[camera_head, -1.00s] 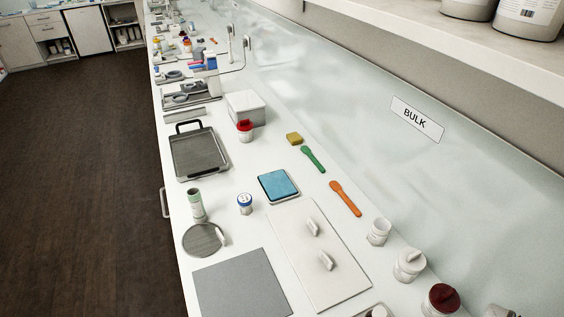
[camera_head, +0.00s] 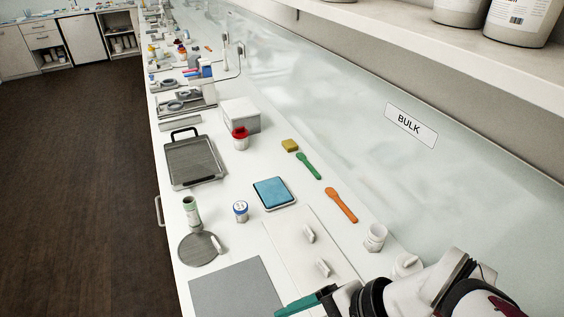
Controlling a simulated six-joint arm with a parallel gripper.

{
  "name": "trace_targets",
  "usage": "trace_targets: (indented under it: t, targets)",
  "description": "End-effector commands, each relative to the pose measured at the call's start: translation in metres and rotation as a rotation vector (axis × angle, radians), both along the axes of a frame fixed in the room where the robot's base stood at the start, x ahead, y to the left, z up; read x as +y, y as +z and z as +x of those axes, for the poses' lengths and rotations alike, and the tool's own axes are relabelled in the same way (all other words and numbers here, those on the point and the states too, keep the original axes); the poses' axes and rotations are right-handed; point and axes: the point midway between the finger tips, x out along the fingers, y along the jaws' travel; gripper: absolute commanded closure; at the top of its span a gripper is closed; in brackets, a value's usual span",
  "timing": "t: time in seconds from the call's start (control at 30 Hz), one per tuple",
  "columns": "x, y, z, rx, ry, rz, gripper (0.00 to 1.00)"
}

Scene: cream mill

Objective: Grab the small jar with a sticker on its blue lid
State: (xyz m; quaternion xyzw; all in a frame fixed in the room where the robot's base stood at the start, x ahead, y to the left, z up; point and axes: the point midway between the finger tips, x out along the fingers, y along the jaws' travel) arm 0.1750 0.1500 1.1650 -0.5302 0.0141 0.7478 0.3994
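A small white jar with a blue lid (camera_head: 240,212) stands upright on the white counter, left of the blue pad on its tray. Its lid shows a pale patch on top with blue around it, which fits a sticker; any print is too small to read. My gripper (camera_head: 298,304) has a teal finger at the bottom edge of the view, over the counter near the grey mat. It is well apart from the jar, on the near side and to the right. The rest of the gripper is cut off, so its opening does not show.
A red-lidded jar (camera_head: 240,138) stands farther back. The blue pad (camera_head: 272,192), white board (camera_head: 290,228) and grey mat (camera_head: 232,291) lie nearby. Bare counter surrounds the jar.

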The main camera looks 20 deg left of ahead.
Motion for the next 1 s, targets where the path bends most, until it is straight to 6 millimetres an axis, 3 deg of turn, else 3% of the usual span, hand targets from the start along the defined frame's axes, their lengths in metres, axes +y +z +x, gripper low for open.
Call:
trace_targets:
  t: [0.03, 0.13, 0.23, 0.33, 0.4, 0.5, 0.6, 0.8, 1.0]
  targets:
    - [0.041, 0.003, 0.025, 0.089, -0.076, 0.147, 0.19]
    - [0.114, 0.003, 0.093, 0.25, -0.325, 0.419, 0.19]
    - [0.159, -0.03, 0.165, 0.385, -0.634, 0.587, 0.19]
    - [0.174, -0.087, 0.217, 0.462, -0.926, 0.655, 0.19]
    - [0.174, -0.123, 0.238, 0.487, -1.08, 0.667, 0.19]
    - [0.169, -0.156, 0.252, 0.495, -1.212, 0.669, 0.19]
    - [0.175, -0.17, 0.262, 0.498, -1.252, 0.67, 0.19]
    - [0.217, -0.191, 0.293, 0.497, -1.251, 0.671, 0.19]
    - [0.243, -0.204, 0.312, 0.498, -1.253, 0.671, 0.19]
